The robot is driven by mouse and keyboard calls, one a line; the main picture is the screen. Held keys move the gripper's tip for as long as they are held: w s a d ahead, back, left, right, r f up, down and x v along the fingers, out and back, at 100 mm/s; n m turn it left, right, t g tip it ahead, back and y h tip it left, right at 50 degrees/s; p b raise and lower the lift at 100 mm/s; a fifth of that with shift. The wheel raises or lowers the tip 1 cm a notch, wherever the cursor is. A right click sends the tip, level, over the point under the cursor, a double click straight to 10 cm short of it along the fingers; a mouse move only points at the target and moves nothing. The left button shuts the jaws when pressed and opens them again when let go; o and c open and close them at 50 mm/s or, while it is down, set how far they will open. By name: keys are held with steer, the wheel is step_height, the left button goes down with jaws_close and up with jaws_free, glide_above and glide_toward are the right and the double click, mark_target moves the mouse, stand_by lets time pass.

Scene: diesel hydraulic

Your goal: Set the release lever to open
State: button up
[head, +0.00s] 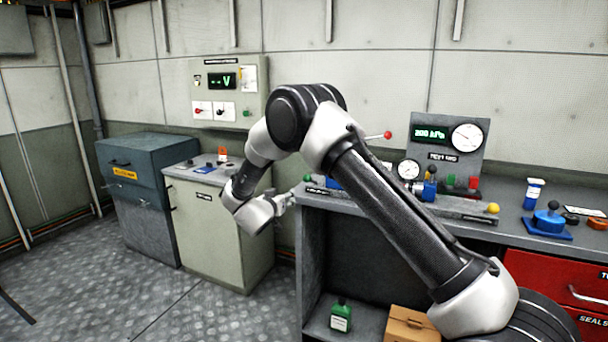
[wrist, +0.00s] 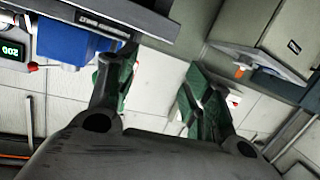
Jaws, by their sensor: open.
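I cannot tell for sure which handle is the release lever; no readable label names it. On the test bench, a handle with a red ball (head: 388,135) rises behind my arm, a yellow ball (head: 493,208) sits near the front edge, and a green knob (head: 308,178) sits at the left end. My gripper (head: 287,200) is at the bench's left front corner, close to the green knob, mostly behind my wrist. In the wrist view my gripper (wrist: 155,95) has its green-padded fingers apart with nothing between them. A blue block (wrist: 72,42) on the bench shows beside the left finger.
A pale cabinet (head: 215,225) and a dark blue-grey cabinet (head: 150,200) stand left. A red drawer unit (head: 560,275) is at right. The floor at left is clear.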

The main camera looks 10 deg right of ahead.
mark_target(305, 179)
steer(key=d+r+h, duration=0.1)
steer(key=s+d+r+h, duration=0.1)
steer(key=d+r+h, duration=0.1)
steer(key=s+d+r+m+h, duration=0.1)
steer(key=r, duration=0.1)
steer(key=shift+d+h, duration=0.3)
steer(key=shift+d, duration=0.1)
steer(key=x, duration=0.7)
steer(key=shift+w+d+f, duration=0.1)
steer(key=shift+w+d, duration=0.05)
steer(key=shift+c, duration=0.2)
jaws_close()
